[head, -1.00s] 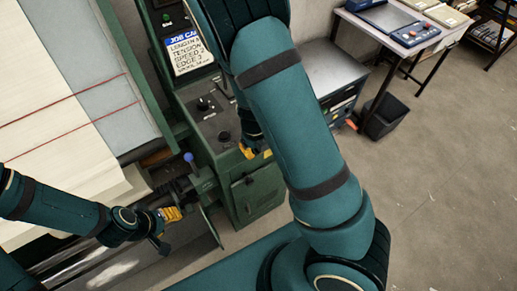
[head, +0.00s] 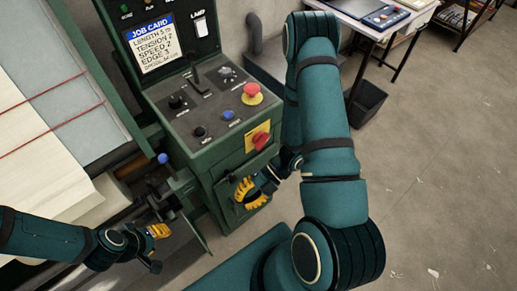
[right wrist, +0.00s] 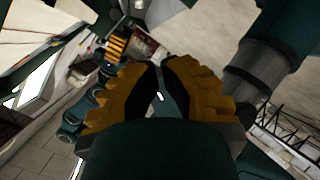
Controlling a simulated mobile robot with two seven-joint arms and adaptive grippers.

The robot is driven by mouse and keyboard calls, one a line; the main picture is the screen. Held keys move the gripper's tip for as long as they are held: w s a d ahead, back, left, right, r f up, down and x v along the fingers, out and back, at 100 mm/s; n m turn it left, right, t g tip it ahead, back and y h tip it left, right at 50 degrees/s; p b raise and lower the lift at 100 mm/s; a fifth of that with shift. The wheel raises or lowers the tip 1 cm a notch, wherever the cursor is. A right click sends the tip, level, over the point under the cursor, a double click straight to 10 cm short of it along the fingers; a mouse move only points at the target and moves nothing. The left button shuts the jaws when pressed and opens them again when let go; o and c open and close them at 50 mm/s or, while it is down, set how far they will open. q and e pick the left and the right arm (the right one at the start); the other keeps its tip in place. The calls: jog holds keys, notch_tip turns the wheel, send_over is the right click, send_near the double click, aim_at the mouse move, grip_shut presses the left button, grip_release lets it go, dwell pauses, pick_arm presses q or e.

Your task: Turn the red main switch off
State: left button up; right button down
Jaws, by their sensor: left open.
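The red main switch (head: 261,140) is a red knob on a yellow plate on the front of the green console. It sits below the console's sloping top. My right gripper (head: 250,193) is just below the switch, in front of the console's lower door, apart from the switch. Its yellow fingers also show in the right wrist view (right wrist: 160,75), close together with a narrow gap and nothing seen between them. The switch cannot be made out in that view. My left gripper (head: 158,248) is open and empty, low at the left near the machine's rollers.
A red mushroom button (head: 251,93) on a yellow ring stands on the console top (head: 205,110), among black knobs, a lever and a blue button. A job card (head: 153,44) is above. A blue-knobbed lever (head: 163,158) stands left of the console.

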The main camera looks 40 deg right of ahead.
jog(key=m+t+y+b, duration=0.1)
jog(key=m+t+y, duration=0.1)
jog(key=m+t, duration=0.1)
jog(key=m+t+h+b, duration=0.5)
jog(key=m+t+h, duration=0.4)
jog(key=m+t, duration=0.6)
send_near(250, 138)
jog(key=s+a+n+t, duration=0.2)
jog(key=s, duration=0.2)
pick_arm(q)
notch_tip(250, 138, down, 7)
jog(key=shift+s+d, duration=0.15)
jog(key=shift+s, duration=0.1)
pick_arm(e)
jog(key=shift+w+r, duration=0.15)
jog(key=shift+r, duration=0.15)
pick_arm(q)
jog(key=shift+r, duration=0.1)
